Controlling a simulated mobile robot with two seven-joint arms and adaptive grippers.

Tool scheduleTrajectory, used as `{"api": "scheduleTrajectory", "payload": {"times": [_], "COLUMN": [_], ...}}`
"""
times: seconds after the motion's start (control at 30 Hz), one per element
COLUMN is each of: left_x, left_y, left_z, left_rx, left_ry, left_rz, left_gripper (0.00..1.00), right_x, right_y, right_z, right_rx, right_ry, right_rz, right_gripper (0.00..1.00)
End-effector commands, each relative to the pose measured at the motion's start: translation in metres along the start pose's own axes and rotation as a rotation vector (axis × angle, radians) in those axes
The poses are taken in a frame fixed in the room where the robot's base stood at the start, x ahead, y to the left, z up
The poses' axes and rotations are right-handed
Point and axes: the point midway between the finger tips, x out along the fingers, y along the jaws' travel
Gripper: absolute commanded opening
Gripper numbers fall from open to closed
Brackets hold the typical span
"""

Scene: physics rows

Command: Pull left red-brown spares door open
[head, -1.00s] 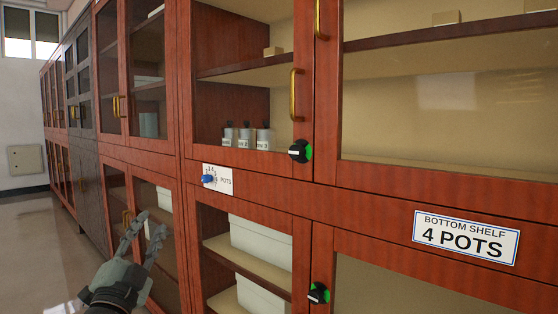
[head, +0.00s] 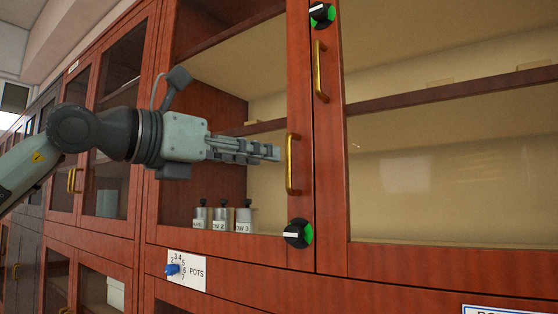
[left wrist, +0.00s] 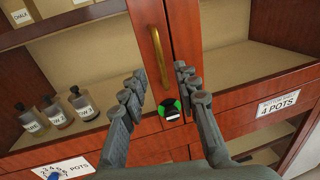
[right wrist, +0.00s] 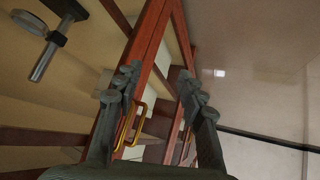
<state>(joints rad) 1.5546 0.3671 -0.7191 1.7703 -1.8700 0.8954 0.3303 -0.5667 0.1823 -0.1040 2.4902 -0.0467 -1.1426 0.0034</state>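The left red-brown glazed door (head: 299,100) is shut, its frame flush beside the right door (head: 328,150). Its brass handle (head: 290,165) stands upright on the frame and also shows in the left wrist view (left wrist: 158,55). My left gripper (head: 272,152) points right, its fingertips close to this handle. In the left wrist view its fingers (left wrist: 160,78) are spread, with the handle between and beyond them; contact does not show. My right gripper (right wrist: 158,76) is open in the right wrist view and out of the head view; red-brown frames and a brass handle (right wrist: 135,122) appear between its fingers.
Black-and-green knobs sit at the door's lower right corner (head: 298,233) and at the top (head: 322,14). The right door has its own brass handle (head: 320,70). Several labelled jars (head: 220,215) stand behind the glass. A POTS dial plate (head: 187,270) is below.

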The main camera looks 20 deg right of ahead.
Motion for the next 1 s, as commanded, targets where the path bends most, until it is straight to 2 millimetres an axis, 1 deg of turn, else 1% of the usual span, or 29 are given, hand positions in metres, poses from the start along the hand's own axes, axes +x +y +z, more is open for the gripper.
{"api": "scheduleTrajectory", "payload": {"times": [0.03,0.1,0.2,0.3,0.5,0.7,0.73,0.97,1.0], "left_x": [0.009,0.022,0.037,0.049,0.058,0.059,0.059,0.058,0.058], "left_y": [-0.001,-0.001,-0.002,-0.001,-0.001,-0.001,-0.001,-0.001,-0.001], "left_z": [0.002,0.002,0.002,0.002,0.001,0.001,0.001,0.001,0.001], "left_rx": [-0.001,-0.002,-0.002,-0.003,-0.001,-0.001,-0.001,-0.001,-0.001], "left_ry": [0.000,0.000,-0.001,-0.002,-0.003,-0.003,-0.003,-0.003,-0.003], "left_rz": [-0.003,-0.004,-0.003,-0.004,-0.003,-0.003,-0.003,-0.003,-0.004], "left_gripper": [0.31,0.31,0.31,0.31,0.31,0.31,0.29,0.01,0.00], "right_x": [-0.002,-0.004,-0.006,-0.009,-0.012,-0.012,-0.012,-0.012,-0.012], "right_y": [0.004,0.008,0.015,0.020,0.024,0.024,0.024,0.024,0.024], "right_z": [0.005,0.015,0.028,0.039,0.050,0.050,0.050,0.050,0.050], "right_rx": [0.000,0.000,0.001,0.003,0.005,0.005,0.005,0.005,0.005], "right_ry": [-0.027,-0.073,-0.133,-0.182,-0.228,-0.230,-0.229,-0.229,-0.230], "right_rz": [0.007,0.017,0.031,0.042,0.052,0.052,0.052,0.052,0.052], "right_gripper": [0.40,0.40,0.40,0.40,0.40,0.40,0.40,0.40,0.40]}}
